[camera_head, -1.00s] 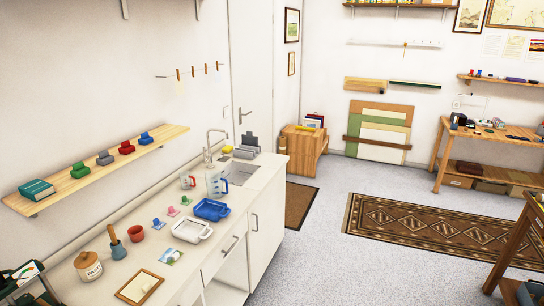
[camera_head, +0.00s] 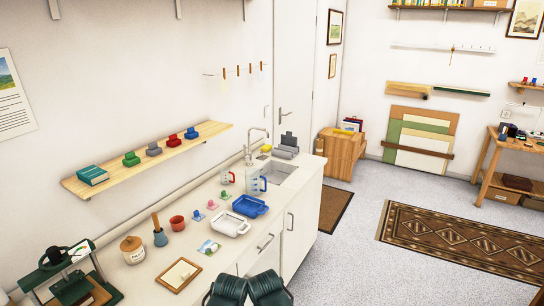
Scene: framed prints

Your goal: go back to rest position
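No gripper can be made out for certain. Two dark green ribbed shapes stand side by side at the bottom edge of the head view, in front of the counter. They look like parts of my own arms, but I cannot tell which parts, and no fingertips show. Anything lower is cut off by the frame.
A white counter (camera_head: 308,178) holds a blue tray (camera_head: 250,205), a white tray (camera_head: 230,226), a jar (camera_head: 133,250), a red cup (camera_head: 177,223) and a dark green stand (camera_head: 70,280). A wooden shelf (camera_head: 215,135) hangs above. Grey floor and a patterned rug (camera_head: 455,238) lie right.

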